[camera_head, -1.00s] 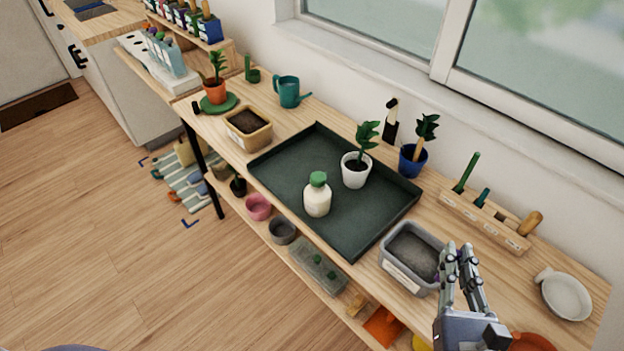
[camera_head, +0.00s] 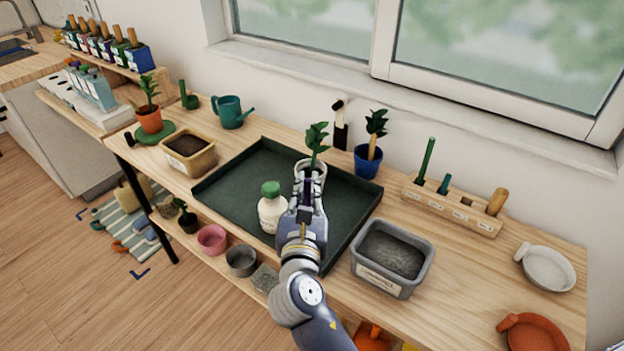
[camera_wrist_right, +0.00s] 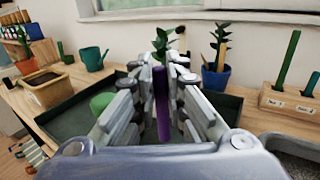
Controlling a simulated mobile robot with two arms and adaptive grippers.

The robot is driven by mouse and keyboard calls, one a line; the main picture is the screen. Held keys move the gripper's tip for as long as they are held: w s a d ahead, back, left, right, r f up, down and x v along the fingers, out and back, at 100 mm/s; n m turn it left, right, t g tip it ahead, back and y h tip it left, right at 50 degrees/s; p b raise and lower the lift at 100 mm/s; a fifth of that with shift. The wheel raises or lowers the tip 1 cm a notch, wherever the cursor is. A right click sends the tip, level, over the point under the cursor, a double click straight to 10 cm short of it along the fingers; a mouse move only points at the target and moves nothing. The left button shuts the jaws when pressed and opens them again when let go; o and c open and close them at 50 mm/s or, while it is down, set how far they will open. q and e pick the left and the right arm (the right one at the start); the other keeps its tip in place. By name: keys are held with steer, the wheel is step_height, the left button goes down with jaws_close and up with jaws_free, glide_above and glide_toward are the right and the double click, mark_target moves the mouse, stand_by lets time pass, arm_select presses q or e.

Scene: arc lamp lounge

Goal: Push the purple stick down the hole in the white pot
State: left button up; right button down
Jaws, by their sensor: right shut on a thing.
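My right gripper (camera_head: 307,180) is shut on the purple stick (camera_wrist_right: 162,103), which stands roughly upright between the fingers in the right wrist view. In the head view only a short dark purple part of the stick (camera_head: 307,192) shows. The white pot (camera_head: 318,169) with a green plant (camera_head: 316,142) is on the dark tray, directly behind the fingers and mostly hidden by them. The hole in the pot is hidden. I cannot tell whether the stick's lower end touches the pot or its soil. My left gripper is not in view.
The dark tray (camera_head: 224,187) also holds a white bottle with a green cap (camera_head: 271,208), close left of my gripper. A grey soil tub (camera_head: 392,258) stands right of the tray. A blue pot (camera_head: 368,161) and a wooden tool rack (camera_head: 452,206) stand behind.

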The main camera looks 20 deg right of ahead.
glide_toward(313, 147)
step_height(313, 147, up, 3)
steer(key=x, duration=0.7)
steer(key=shift+p, duration=0.4)
step_height(313, 147, down, 2)
steer(key=shift+b, duration=0.3)
steer(key=shift+s+f, duration=0.1)
steer(key=shift+f, duration=0.45)
step_height(313, 147, down, 4)
steer(key=shift+r+b, duration=0.1)
steer(key=shift+b, duration=0.75)
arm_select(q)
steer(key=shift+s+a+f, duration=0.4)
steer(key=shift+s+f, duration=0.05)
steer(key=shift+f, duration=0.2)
arm_select(e)
steer(key=shift+f, duration=0.2)
